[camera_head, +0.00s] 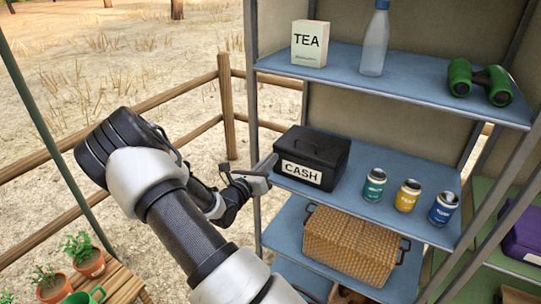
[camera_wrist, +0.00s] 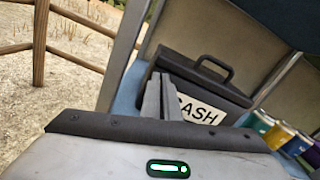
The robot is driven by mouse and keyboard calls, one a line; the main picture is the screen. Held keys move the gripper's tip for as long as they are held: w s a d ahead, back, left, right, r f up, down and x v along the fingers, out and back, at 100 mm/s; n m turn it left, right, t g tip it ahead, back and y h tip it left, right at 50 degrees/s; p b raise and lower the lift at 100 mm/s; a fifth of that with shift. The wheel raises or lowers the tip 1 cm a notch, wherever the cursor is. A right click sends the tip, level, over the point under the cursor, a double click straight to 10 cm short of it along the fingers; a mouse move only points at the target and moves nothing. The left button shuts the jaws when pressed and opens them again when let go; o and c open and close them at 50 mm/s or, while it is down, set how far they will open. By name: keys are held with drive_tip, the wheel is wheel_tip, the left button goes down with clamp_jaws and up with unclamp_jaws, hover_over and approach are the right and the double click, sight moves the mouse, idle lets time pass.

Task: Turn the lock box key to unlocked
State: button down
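The lock box is a black box with a lid handle and a white CASH label (camera_head: 315,150). It sits on the blue middle shelf, and its front and lid also show in the wrist view (camera_wrist: 205,75). I cannot make out a key in either view; the fingers cover part of the box front in the wrist view. My gripper (camera_head: 273,161) is at the left front of the box, by the shelf's left edge. In the wrist view its fingers (camera_wrist: 160,92) are together, with nothing visible between them. I cannot tell whether they touch the box.
Three cans (camera_head: 408,195) stand right of the box. A wicker basket (camera_head: 348,247) is on the shelf below. A tea box (camera_head: 310,44), a bottle (camera_head: 374,40) and green binoculars (camera_head: 480,82) are above. A shelf post (camera_head: 251,60) rises close behind my gripper.

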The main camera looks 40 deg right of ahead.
drive_tip(key=shift+w+a+f+n+p, duration=0.1)
drive_tip(key=shift+f+n+p, duration=0.1)
drive_tip(key=shift+n+p, duration=1.65)
drive_tip(key=shift+w+a+f+n+p, duration=0.15)
drive_tip(key=shift+n+p, duration=0.75)
drive_tip(key=shift+n, duration=1.85)
drive_tip(key=shift+w+d+f+n+p, duration=0.1)
drive_tip(key=shift+f+n+p, duration=0.1)
drive_tip(key=shift+n+p, duration=1.65)
drive_tip(key=shift+n+b, duration=0.45)
drive_tip(key=shift+n, duration=0.1)
drive_tip(key=c, duration=2)
unclamp_jaws()
drive_tip(key=shift+a, duration=0.1)
drive_tip(key=v, duration=1.7)
drive_tip(key=shift+a+b, duration=0.15)
drive_tip(key=shift+b, duration=0.2)
